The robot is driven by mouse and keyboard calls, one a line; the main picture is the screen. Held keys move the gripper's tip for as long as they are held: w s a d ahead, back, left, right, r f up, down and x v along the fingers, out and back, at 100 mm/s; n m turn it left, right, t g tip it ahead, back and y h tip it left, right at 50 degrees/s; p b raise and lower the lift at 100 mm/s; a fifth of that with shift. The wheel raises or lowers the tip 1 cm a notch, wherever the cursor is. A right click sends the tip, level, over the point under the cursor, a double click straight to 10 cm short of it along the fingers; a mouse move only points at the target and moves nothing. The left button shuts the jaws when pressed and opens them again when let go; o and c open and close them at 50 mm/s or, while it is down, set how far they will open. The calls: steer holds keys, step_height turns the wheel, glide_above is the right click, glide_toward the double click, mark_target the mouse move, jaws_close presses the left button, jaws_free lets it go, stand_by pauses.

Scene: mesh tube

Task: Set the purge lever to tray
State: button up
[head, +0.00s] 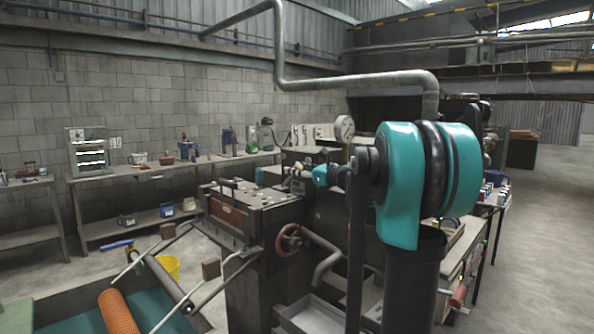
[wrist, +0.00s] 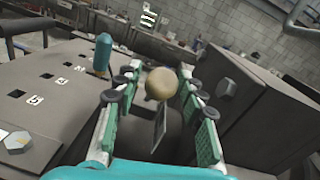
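In the wrist view a tan ball knob (wrist: 160,83) sits on a flat metal lever (wrist: 160,128), between the two green-padded fingers of my gripper (wrist: 158,76). Gaps show on both sides of the knob, so the gripper looks open and not closed on it. I cannot tell from a label whether this is the purge lever. A metal tray (head: 310,316) stands low beside the machine.
A teal upright handle (wrist: 103,52) stands left of my fingers, by a panel with slots and number labels (wrist: 35,99). A dark box-shaped housing (wrist: 265,105) rises close on the right. A red handwheel (head: 289,240) is on the machine's side. Open floor lies at far right.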

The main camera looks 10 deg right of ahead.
jaws_close()
steer(key=shift+s+d+f+t+y, duration=0.3)
steer(key=shift+s+f+t+y, duration=0.2)
steer(key=shift+f, duration=0.2)
steer(key=shift+s+d+f+t+y, duration=0.3)
steer(key=shift+f+t+y, duration=0.1)
steer(key=shift+f+t, duration=0.25)
steer(key=shift+o, duration=1.6)
jaws_free()
